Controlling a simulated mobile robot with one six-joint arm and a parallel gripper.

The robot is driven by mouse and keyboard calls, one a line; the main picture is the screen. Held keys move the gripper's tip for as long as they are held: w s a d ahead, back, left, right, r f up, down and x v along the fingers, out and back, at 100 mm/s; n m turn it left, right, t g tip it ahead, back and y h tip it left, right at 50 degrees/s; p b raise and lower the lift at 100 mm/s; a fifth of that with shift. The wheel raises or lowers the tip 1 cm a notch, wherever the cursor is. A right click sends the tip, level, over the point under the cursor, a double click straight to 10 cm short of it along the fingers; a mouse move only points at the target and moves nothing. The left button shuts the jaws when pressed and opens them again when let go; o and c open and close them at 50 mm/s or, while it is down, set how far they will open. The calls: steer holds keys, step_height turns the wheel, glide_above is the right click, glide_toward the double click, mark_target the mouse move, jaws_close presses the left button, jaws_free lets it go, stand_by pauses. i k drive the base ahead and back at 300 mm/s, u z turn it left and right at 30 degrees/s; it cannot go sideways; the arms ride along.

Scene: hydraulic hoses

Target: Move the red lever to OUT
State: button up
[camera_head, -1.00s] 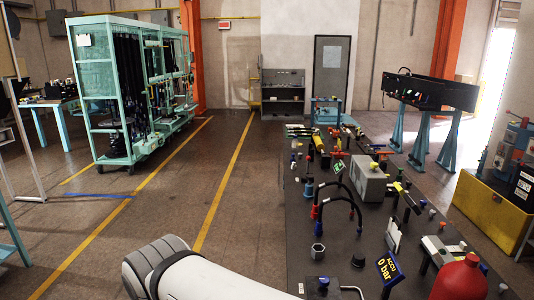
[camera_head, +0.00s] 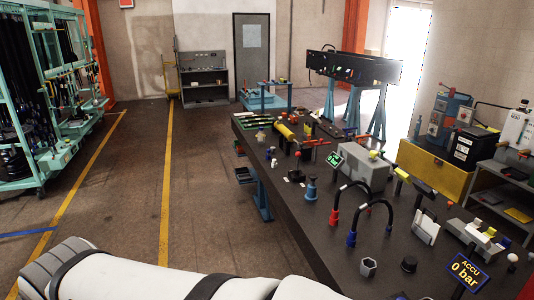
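A long dark bench (camera_head: 300,225) carries hydraulic parts on its top. Red bar-like parts (camera_head: 316,143) show near its middle, beside a yellow cylinder (camera_head: 284,131); one of them may be the red lever, but I cannot tell for sure. No OUT marking is legible. My white arm crosses the bottom left of the view. My gripper is not in view.
Two arched black hoses (camera_head: 351,184) with red and blue ends stand beside a grey box (camera_head: 363,168). A teal rack (camera_head: 50,110) stands left. The floor (camera_head: 130,200) left of the bench is clear.

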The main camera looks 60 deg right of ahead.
mark_target(298, 155)
steer(key=z, duration=1.6)
steer(key=i, duration=1.85)
steer(key=z, duration=0.8)
steer(key=i, duration=1.05)
steer(key=u, duration=0.1)
